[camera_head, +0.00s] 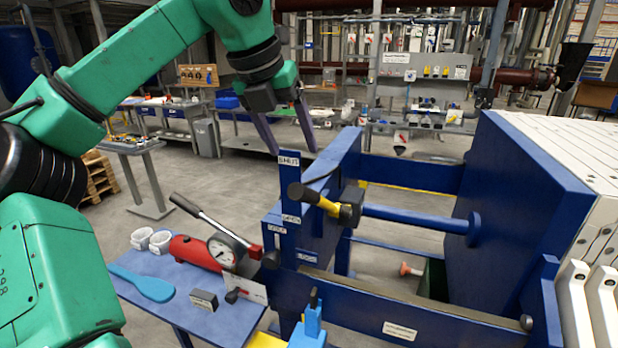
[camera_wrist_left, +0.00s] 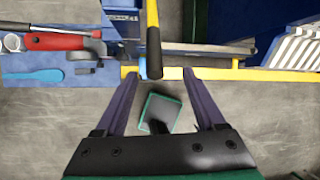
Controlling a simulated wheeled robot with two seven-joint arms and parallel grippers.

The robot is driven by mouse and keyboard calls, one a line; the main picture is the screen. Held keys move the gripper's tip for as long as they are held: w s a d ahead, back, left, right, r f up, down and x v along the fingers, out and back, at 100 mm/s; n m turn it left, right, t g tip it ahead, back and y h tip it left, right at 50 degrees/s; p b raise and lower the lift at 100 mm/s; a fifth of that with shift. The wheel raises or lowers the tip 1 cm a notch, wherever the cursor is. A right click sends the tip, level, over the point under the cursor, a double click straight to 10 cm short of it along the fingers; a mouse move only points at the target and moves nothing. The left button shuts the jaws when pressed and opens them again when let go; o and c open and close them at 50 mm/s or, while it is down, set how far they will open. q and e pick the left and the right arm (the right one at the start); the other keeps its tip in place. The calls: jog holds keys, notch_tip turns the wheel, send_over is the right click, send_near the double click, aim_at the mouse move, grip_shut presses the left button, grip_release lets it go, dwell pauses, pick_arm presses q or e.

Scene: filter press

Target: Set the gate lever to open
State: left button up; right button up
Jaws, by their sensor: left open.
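The gate lever (camera_head: 328,206) has a yellow arm and a black grip. It sticks out from a black hub on the blue press frame, with its grip beside the upright plate, near the label that seems to read OPEN (camera_head: 291,219). Another label, SHUT (camera_head: 289,161), is higher on that plate. My left gripper (camera_head: 294,152) is open and empty, pointing down above the lever in the head view. In the left wrist view, the lever's black grip (camera_wrist_left: 154,55) shows just ahead of and between the fingertips (camera_wrist_left: 160,74), not clasped. My right gripper is not in view.
A blue side table (camera_head: 215,318) holds a red hand pump with gauge (camera_head: 222,250), a blue paddle (camera_head: 142,283) and white cups. A blue shaft (camera_head: 415,217) runs right from the frame to the big blue press plate (camera_head: 515,190). Open floor lies behind.

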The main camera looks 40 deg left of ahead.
aim_at(305, 193)
pick_arm(q)
jog(key=x, duration=0.2)
jog(key=p+x, duration=0.1)
jog(key=x, duration=0.1)
jog(key=s+p+x, duration=0.1)
jog(key=x, duration=0.1)
jog(key=shift+w+a+f, duration=0.1)
jog(key=shift+a+f, duration=0.15)
jog(key=shift+f, duration=0.35)
jog(key=shift+p+x, duration=0.55)
jog(key=shift+x, duration=0.6)
jog(key=x, duration=0.3)
jog(key=w+a+p+x, duration=0.1)
jog(key=x, duration=0.1)
jog(key=shift+w+f, duration=0.1)
jog(key=shift+f, duration=0.15)
jog(key=shift+s+d+r, duration=0.2)
jog(key=shift+s, duration=0.15)
jog(key=shift+s+d, duration=0.1)
jog(key=c, duration=0.4)
grip_shut()
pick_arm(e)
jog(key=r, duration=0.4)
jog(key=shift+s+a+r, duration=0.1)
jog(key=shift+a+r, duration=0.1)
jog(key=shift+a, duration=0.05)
